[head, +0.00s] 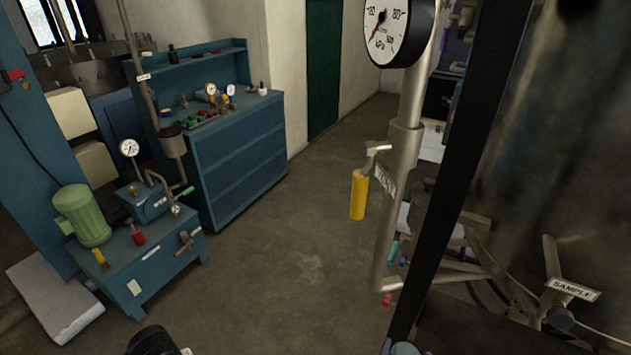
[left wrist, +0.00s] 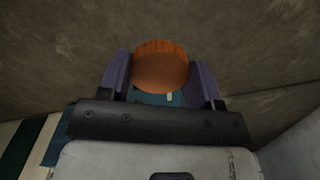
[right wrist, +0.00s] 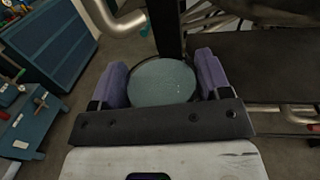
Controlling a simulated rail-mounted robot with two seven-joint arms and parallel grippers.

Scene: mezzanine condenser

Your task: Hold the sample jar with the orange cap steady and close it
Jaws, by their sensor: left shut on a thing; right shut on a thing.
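In the left wrist view an orange round cap (left wrist: 160,66) with a ribbed rim sits between the purple fingers of my left gripper (left wrist: 160,84), which is shut on it. Whether a jar is under this cap is hidden. In the right wrist view my right gripper (right wrist: 163,84) is shut on a round grey-green piece (right wrist: 161,82), seen end-on. I cannot tell if this is the sample jar. The grey-green piece also shows at the bottom edge of the head view (head: 405,348), between purple fingertips. The orange cap is not in the head view.
A steel pipe (head: 400,170) with a pressure gauge (head: 398,30) and a yellow-handled lever (head: 358,195) stands right of centre. A dark post and a large tank (head: 570,130) fill the right. Blue benches (head: 240,150) stand at left. The floor between is clear.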

